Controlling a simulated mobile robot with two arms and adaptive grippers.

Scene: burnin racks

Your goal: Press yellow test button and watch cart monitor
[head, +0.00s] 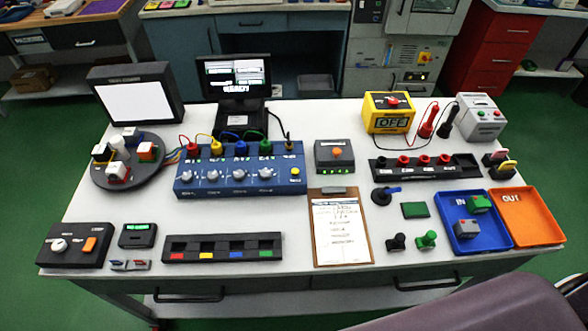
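A small yellow button (295,171) sits at the right end of the blue control box (240,182) on the white table. Neither of my grippers is in view, and nothing covers the button.
A white-screened panel (138,102) and a round dark turntable (115,181) stand at left. A yellow box (389,113) marked OFF is at back right. A clipboard (341,228) lies front centre; blue (458,245) and orange (525,217) trays lie right.

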